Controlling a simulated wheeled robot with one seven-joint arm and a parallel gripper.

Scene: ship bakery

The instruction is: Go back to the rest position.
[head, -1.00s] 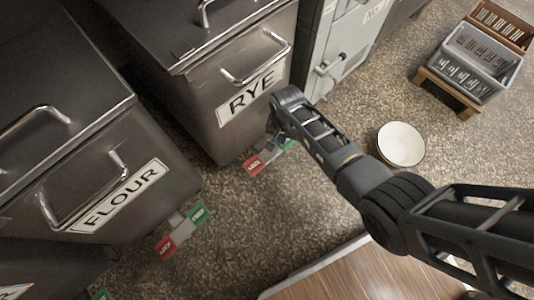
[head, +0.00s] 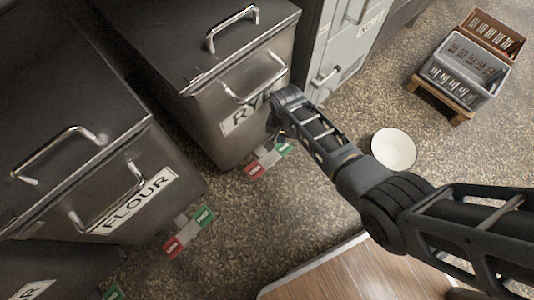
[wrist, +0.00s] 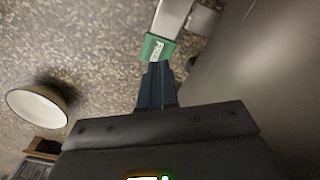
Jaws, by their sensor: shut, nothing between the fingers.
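My gripper (wrist: 156,72) is shut and empty in the wrist view, its dark fingertips together. They overlap the lower edge of a green pedal (wrist: 158,47) in that picture; I cannot tell whether they touch it. In the head view my arm reaches in from the right, and its end is in front of the bin labelled RYE (head: 205,125). The fingers are mostly hidden there. The RYE bin's red pedal (head: 255,169) and part of its green pedal (head: 283,149) show just below the arm's end.
The FLOUR bin (head: 60,185) stands at left, with red (head: 172,247) and green (head: 204,215) pedals. A white bowl (head: 394,149) is on the floor right of my arm. Grey and brown crates (head: 490,90) sit on a wooden stand. A wooden surface (head: 350,275) is at the bottom.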

